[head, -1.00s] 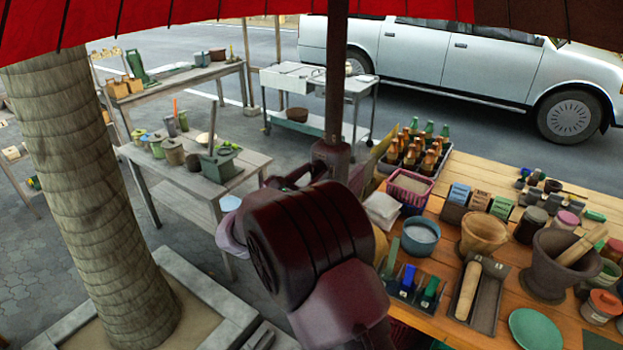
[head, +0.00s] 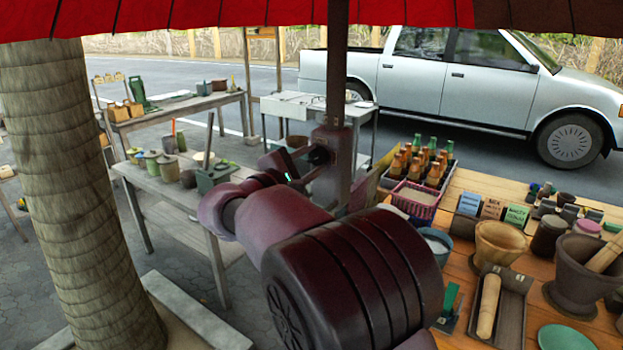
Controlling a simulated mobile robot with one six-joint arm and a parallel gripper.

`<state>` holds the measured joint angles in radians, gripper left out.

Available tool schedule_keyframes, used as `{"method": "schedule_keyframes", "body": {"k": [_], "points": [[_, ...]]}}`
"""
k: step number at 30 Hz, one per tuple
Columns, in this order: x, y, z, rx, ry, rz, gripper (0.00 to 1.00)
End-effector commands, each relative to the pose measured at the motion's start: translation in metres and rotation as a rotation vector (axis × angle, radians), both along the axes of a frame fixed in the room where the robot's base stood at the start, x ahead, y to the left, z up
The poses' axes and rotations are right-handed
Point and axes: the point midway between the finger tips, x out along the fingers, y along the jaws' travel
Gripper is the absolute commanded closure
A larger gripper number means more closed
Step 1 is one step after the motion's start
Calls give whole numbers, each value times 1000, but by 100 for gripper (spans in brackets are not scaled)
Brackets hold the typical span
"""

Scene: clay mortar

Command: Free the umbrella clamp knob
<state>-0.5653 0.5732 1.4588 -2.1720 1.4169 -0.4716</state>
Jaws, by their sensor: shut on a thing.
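The umbrella pole (head: 337,70) rises upright in the middle of the head view, under the red canopy (head: 240,12). A dark maroon clamp body (head: 334,165) sits around its lower part. The clamp knob (head: 320,155) is a small dark piece on the clamp's left side. My gripper (head: 308,163) reaches it from the left and is shut on it. The fingers are small and dark here, so the exact grip on the knob is hard to see. My own arm fills the lower middle and hides the lowest part of the pole.
A wooden table (head: 480,185) at right holds a bottle crate (head: 418,170), a pink basket (head: 415,200), mortars (head: 580,265) and a tray with a pestle (head: 512,305). A tree trunk (head: 70,180) stands at left. Grey side tables (head: 150,180) stand behind my arm.

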Motion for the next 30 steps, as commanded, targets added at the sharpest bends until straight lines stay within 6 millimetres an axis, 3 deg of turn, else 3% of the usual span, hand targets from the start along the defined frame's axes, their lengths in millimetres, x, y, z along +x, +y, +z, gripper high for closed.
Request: {"method": "schedule_keyframes", "body": {"k": [1, 15, 30], "points": [[0, 0, -7, 35, -24, 1, 100], [0, 0, -4, 350, -231, -1, 100], [0, 0, -1, 481, -318, -1, 100]]}}
